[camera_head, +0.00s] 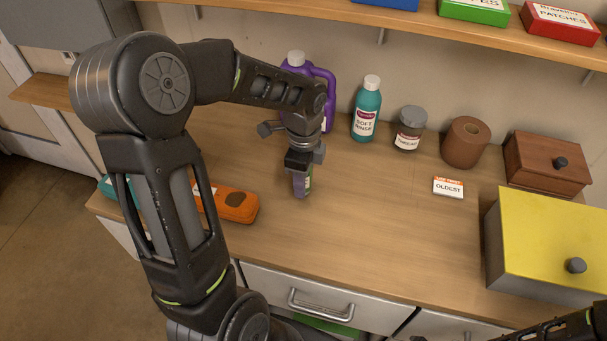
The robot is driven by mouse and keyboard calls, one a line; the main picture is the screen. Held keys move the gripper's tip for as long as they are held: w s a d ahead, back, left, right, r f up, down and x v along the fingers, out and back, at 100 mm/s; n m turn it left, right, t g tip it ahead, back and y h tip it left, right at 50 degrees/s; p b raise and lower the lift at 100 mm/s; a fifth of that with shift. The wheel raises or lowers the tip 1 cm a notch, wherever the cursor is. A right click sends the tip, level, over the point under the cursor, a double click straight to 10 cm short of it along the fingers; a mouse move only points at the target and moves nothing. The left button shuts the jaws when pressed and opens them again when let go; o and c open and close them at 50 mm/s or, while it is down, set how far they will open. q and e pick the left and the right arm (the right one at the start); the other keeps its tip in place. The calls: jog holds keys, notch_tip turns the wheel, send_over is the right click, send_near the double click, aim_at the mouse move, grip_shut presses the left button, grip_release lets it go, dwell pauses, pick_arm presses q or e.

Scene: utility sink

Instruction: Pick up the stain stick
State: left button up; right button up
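A small upright stick with a purplish-grey body and a green strip (302,184), which looks like the stain stick, is on the wooden counter near the middle. My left gripper (301,162) points down right over it, and its dark end covers the top of the stick. The fingers are too small and hidden to show whether they grip it. The stick's label cannot be read. Only part of my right arm shows at the bottom right corner; its gripper is out of the picture.
Behind the gripper stand a purple jug (296,60), a teal bottle (366,110), a brown jar (409,130) and a brown roll (465,143). An orange case (236,206) lies left. A card (448,188), a wooden box (545,165) and a yellow-topped box (550,235) are right.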

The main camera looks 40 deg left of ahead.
pick_arm(q)
grip_shut()
dwell(0.4)
notch_tip(320, 180, up, 10)
jog(key=shift+b, duration=0.5)
jog(key=shift+d, duration=0.1)
dwell(0.4)
